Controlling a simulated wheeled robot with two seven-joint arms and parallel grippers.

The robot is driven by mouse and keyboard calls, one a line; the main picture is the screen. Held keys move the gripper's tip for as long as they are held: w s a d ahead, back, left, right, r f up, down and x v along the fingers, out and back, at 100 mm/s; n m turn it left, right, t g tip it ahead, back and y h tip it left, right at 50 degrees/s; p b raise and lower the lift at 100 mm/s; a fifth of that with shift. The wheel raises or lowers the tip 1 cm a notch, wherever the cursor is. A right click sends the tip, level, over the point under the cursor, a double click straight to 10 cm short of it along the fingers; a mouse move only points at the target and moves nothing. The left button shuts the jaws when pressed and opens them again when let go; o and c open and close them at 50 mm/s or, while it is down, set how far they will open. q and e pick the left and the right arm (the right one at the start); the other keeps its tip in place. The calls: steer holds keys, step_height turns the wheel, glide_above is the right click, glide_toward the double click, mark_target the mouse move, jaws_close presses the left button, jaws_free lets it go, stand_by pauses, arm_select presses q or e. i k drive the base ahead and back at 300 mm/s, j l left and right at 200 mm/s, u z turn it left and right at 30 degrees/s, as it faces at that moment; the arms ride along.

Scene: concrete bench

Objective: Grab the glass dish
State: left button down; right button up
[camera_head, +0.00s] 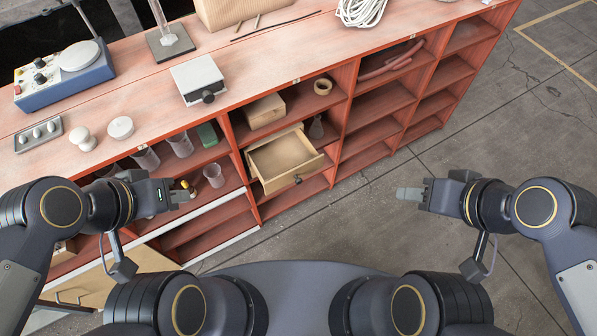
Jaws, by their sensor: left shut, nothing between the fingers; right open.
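I cannot surely tell a glass dish in this view. A small round pale lidded thing (120,128) stands on the bench top at the left, beside a white knob-shaped thing (83,138). Clear glass vessels (180,145) stand in the left shelf below, one of them (214,175) lower and near my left gripper. My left gripper (188,196) is shut and empty, in front of the left shelves. My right gripper (402,193) is open and empty, over the floor in front of the shelves, away from everything.
An open, empty wooden drawer (285,160) juts out from the red shelves. A wooden box (265,111) lies above it. The bench top (250,62) bears a blue instrument (65,75), a grey box with a knob (198,78) and a stand (170,42). The floor at right is clear.

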mark_target(129, 133)
steer(key=u, duration=1.4)
steer(key=i+j+z, duration=0.2)
steer(key=j+z, duration=0.2)
steer(key=j, duration=0.25)
steer(key=i, duration=0.05)
